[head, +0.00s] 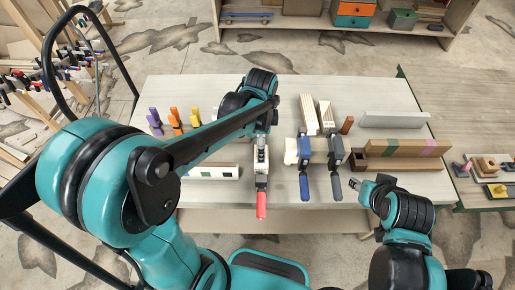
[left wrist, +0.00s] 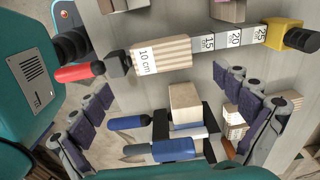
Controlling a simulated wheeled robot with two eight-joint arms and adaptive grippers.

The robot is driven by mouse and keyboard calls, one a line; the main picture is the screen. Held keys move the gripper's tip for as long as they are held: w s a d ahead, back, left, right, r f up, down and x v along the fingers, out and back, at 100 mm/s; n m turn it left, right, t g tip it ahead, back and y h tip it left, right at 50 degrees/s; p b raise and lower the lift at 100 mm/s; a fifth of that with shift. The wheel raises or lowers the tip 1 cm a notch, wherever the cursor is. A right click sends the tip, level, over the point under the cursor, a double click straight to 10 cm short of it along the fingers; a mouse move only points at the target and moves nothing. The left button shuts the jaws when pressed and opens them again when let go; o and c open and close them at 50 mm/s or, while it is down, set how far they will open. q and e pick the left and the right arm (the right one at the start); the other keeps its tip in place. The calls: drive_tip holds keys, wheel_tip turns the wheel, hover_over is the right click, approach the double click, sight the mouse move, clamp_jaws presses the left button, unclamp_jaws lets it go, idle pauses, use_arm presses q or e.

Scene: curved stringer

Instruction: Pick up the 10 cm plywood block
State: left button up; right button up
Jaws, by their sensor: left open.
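The 10 cm plywood block (left wrist: 160,57) shows in the left wrist view, with striped plywood edges and a white "10 cm" label. It lies in a row with blocks marked 15, 20 and 25 (left wrist: 236,39), between the ends of a red-handled clamp (left wrist: 78,72). In the head view this clamp (head: 261,195) points toward me, and the row is mostly hidden under my left arm. My left gripper (left wrist: 180,98) is open, its padded fingers spread wide, and apart from the block. My right gripper (head: 372,190) is at the table's front right, its fingers too small to read.
Purple and orange clamps (head: 174,120) stand at the left. Long boards (head: 400,148) lie at the right. Bare tabletop (head: 170,88) shows at the back left.

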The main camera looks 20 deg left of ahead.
use_arm(q)
drive_tip(key=shift+w+d+f, duration=0.1)
drive_tip(key=shift+f, duration=0.25)
drive_tip(key=f+b, duration=0.2)
drive_tip(key=f, duration=0.5)
drive_tip(key=shift+w+f, duration=0.15)
drive_tip(key=shift+w, duration=0.05)
drive_tip(key=shift+c, duration=0.3)
drive_tip(key=c, duration=1)
